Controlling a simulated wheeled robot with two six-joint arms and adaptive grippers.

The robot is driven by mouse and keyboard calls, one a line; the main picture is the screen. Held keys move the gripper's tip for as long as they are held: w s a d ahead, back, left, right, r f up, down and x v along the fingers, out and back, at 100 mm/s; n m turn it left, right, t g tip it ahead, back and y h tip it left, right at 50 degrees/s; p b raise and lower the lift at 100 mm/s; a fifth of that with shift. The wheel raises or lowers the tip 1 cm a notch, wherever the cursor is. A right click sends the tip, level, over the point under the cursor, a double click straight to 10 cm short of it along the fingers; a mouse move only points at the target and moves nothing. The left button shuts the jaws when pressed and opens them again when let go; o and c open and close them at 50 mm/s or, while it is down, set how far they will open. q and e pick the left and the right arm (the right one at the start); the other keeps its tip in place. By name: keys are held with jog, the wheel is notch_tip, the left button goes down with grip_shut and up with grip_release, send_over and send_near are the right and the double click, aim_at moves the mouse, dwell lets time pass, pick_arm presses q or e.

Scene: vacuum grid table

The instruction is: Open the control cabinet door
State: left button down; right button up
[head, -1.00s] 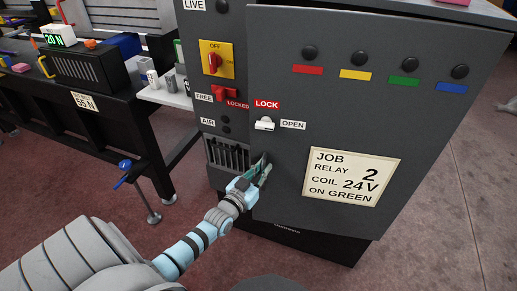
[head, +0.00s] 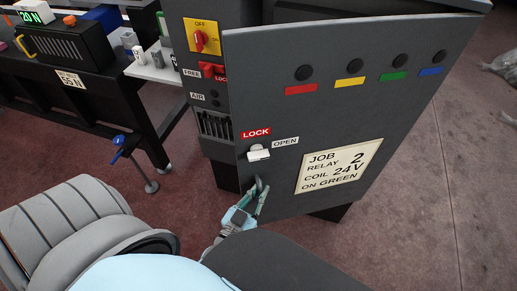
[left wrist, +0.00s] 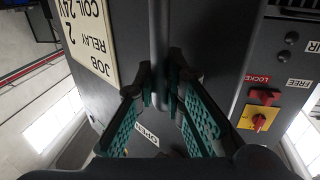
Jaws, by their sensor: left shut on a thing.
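The control cabinet door (head: 335,110) is a large grey panel, and its left edge stands out from the cabinet front (head: 203,100), so it is partly open. A white latch (head: 259,153) lies level beside the OPEN label, below the red LOCK label. My left gripper (head: 259,194) is at the door's lower left, shut on the dark upright door handle. In the left wrist view, the handle (left wrist: 159,40) runs between the fingers (left wrist: 163,88). The fingers hide part of it. My right gripper is not in view.
A yellow and red switch (head: 202,38) and a red lever (head: 211,71) are on the cabinet front. A black bench (head: 85,105) with a blue clamp (head: 122,146) stands at the left. The floor right of the cabinet is mostly clear.

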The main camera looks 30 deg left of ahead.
pick_arm(q)
jog(key=c, duration=1.7)
grip_release()
jog(key=shift+o, duration=0.2)
jog(key=s, duration=0.7)
jog(key=shift+s+d, duration=0.2)
jog(key=shift+d, duration=0.05)
